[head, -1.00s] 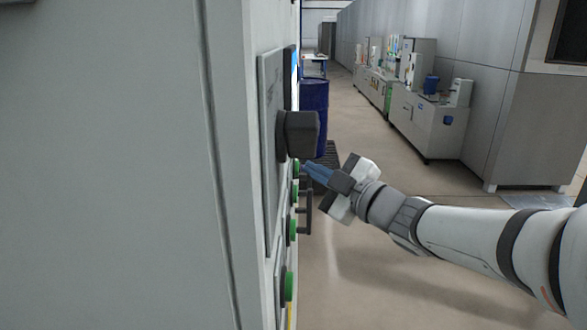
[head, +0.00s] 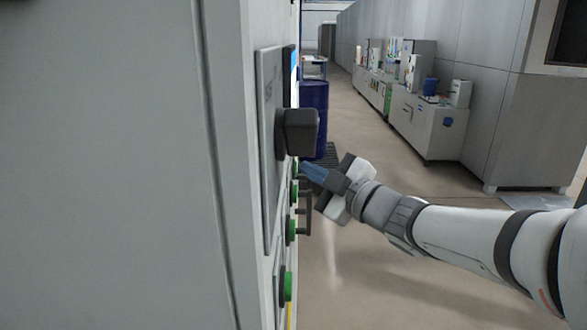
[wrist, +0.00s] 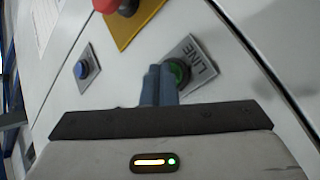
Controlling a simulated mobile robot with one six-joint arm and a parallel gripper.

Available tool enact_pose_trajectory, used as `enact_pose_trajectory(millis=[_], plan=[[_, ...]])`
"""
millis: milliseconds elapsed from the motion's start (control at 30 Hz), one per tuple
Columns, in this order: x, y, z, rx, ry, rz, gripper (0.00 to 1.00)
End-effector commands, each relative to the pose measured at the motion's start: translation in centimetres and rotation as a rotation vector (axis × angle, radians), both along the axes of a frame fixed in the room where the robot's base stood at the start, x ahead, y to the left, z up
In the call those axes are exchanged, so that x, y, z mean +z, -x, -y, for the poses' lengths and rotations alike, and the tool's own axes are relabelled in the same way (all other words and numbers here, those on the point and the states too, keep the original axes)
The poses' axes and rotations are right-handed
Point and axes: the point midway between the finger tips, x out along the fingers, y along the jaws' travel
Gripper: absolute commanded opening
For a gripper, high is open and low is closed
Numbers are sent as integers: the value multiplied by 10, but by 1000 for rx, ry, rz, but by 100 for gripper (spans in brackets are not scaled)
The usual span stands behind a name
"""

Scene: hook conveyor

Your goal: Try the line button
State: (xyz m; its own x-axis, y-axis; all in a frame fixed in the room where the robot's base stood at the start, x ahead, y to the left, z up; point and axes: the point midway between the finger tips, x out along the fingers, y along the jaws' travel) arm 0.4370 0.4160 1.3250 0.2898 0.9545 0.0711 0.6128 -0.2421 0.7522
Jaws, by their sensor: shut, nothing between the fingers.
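The line button is a green button (wrist: 182,70) with a dark ring on a grey plate marked LINE (wrist: 202,62) in the wrist view. My gripper (wrist: 160,70) is shut and empty. Its blue fingertips overlap the left part of the button in that view and hide some of it. In the head view my gripper (head: 303,167) reaches from the right to the cabinet face, with its tips at the uppermost green button (head: 296,168). I cannot tell whether the tips touch the button or whether it is pushed in.
A black knob block (head: 300,132) sticks out just above my fingertips, and a dark handle (head: 308,212) just below. More green buttons (head: 288,286) sit lower on the cabinet. A blue button (wrist: 86,68) and a red button (wrist: 108,4) are nearby. Open floor lies right.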

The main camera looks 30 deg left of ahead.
Motion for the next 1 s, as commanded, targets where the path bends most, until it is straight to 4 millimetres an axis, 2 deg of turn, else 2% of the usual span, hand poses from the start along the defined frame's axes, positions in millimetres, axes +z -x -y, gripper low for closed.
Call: enact_pose_trajectory(millis=[333, 667, 1000], plan=[[0, -7, 13, 0, 0, 1, 0], [0, -8, 15, 0, 0, 0, 0], [1, -23, 42, -2, 1, 1, 0]])
